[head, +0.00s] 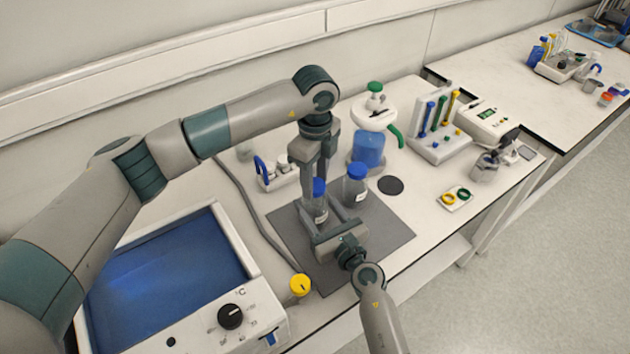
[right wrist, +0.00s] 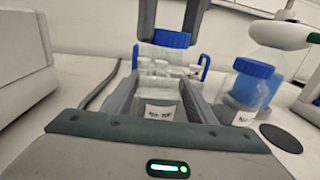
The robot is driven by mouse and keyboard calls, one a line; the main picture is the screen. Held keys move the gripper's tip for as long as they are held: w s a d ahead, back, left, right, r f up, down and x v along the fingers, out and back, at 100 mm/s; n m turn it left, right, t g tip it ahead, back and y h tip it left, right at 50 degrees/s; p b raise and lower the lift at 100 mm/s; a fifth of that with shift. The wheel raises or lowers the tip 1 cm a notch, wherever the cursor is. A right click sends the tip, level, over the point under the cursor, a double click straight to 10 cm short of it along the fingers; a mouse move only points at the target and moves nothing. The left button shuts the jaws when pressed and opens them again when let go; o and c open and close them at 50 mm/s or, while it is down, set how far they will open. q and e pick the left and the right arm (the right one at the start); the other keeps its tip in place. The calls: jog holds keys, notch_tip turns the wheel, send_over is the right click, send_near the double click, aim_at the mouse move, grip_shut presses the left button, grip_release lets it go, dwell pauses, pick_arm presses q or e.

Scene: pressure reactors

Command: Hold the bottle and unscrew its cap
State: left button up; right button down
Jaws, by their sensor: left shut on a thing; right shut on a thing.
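A clear bottle (head: 317,209) with a white label stands upright over the dark grey mat (head: 388,238). My right gripper (head: 325,228) comes in from the front and is shut on the bottle's body, which also shows between its fingers in the right wrist view (right wrist: 163,95). The bottle's blue cap (head: 319,186) is at its top, and it shows in the right wrist view too (right wrist: 172,39). My left gripper (head: 319,178) points straight down from above, shut on the cap with a finger on each side. I cannot tell how far the cap is turned.
A second blue-capped bottle (head: 355,187) stands close on the right. A flask with blue liquid (head: 368,147) and a rack with blue handles (head: 262,172) are behind. A blue bath (head: 170,285) is at left, with a yellow knob (head: 300,285) nearby. The mat's front right is clear.

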aim_at(315, 185)
pick_arm(q)
jog(key=shift+r, duration=0.4)
jog(key=shift+r, duration=1.95)
pick_arm(e)
jog(key=c, duration=0.7)
grip_release()
jog(key=shift+s, duration=0.1)
pick_arm(q)
jog(key=shift+f+b, duration=0.7)
pick_arm(e)
jog(key=v, duration=1.2)
